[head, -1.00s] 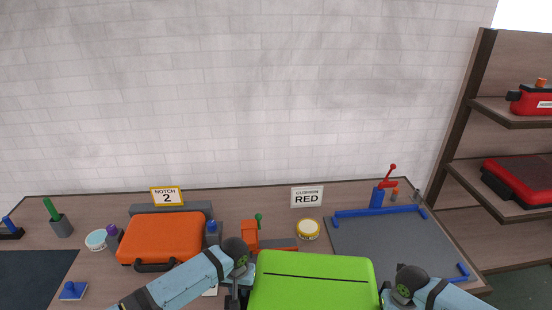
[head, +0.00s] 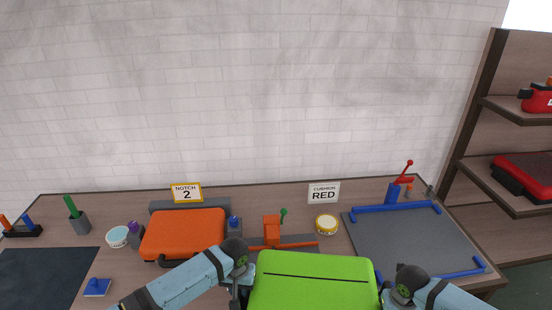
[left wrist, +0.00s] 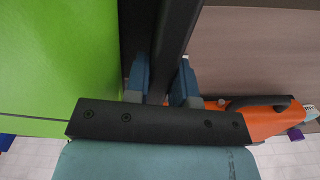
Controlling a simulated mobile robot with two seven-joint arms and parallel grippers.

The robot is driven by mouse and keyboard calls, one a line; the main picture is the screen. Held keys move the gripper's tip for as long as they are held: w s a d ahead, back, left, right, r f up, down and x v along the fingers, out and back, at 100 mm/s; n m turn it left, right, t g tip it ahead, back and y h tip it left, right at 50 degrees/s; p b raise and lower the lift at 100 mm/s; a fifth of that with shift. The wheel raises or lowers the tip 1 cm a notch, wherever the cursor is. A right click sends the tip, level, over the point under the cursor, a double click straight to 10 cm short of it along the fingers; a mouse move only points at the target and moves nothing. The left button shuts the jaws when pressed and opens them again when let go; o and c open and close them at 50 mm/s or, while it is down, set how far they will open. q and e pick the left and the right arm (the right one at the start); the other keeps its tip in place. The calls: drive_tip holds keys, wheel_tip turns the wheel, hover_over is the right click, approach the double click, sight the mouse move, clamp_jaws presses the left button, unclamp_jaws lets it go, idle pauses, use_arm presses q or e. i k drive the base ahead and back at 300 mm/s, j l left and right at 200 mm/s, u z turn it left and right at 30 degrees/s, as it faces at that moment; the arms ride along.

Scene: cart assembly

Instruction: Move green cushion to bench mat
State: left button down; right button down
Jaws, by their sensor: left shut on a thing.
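The green cushion (head: 312,281) is a bright green case-like block with a dark seam, held between my two arms at the bottom of the head view. My left gripper (left wrist: 161,85) is shut on a dark bar at the cushion's side; the green side fills the left of the left wrist view (left wrist: 58,60). My right gripper (head: 384,292) is at the cushion's right side, its fingers mostly hidden. A dark mat (head: 45,278) lies at the bench's left end. A grey mat (head: 405,245) with blue rails lies at the right. I cannot tell which is the bench mat.
An orange case (head: 183,233) lies on the bench behind my left arm. An orange clamp (head: 271,231), a yellow tin (head: 326,224) and a blue block (head: 97,288) also stand on the bench. A shelf (head: 510,195) with red cases is at the right. The dark mat looks bare.

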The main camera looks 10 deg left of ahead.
sight(34, 274)
drive_tip(key=k+j, duration=0.1)
drive_tip(key=j, duration=0.25)
drive_tip(key=k+j, duration=0.1)
drive_tip(key=j, duration=0.25)
drive_tip(key=k+j, duration=0.15)
drive_tip(key=j, duration=0.2)
drive_tip(key=k+j, duration=0.1)
drive_tip(key=j, duration=0.3)
drive_tip(key=j+u, duration=0.2)
drive_tip(key=j, duration=1.15)
drive_tip(key=i+j, duration=0.1)
drive_tip(key=j, duration=0.3)
drive_tip(key=j+u, duration=0.1)
drive_tip(key=j, duration=0.25)
drive_tip(key=i, duration=0.05)
